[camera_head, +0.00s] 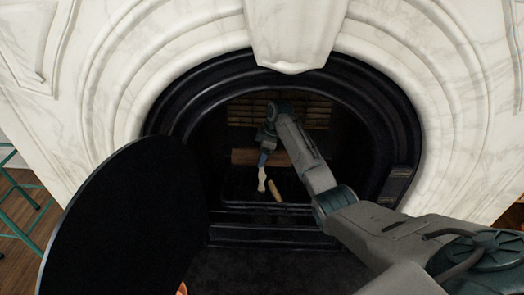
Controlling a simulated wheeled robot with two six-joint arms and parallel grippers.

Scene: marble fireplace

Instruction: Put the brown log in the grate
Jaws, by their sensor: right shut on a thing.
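The brown log (244,157) lies crosswise inside the dark firebox, level in the picture. My right gripper (263,160) reaches down into the firebox and is shut on the log near its middle. The gripper and arm cover part of the log. A dark grate (235,186) is low in the opening, its bars hard to make out. I cannot tell whether the log touches it. A pale whitish piece (262,180) and a small tan piece (275,190) show below the gripper. My left gripper is not in view.
The black arched surround (401,130) frames the opening, with white marble (105,95) outside it. A large black rounded panel (125,225) blocks the lower left. Teal furniture legs (22,200) stand at the far left. The dark hearth (270,265) in front looks clear.

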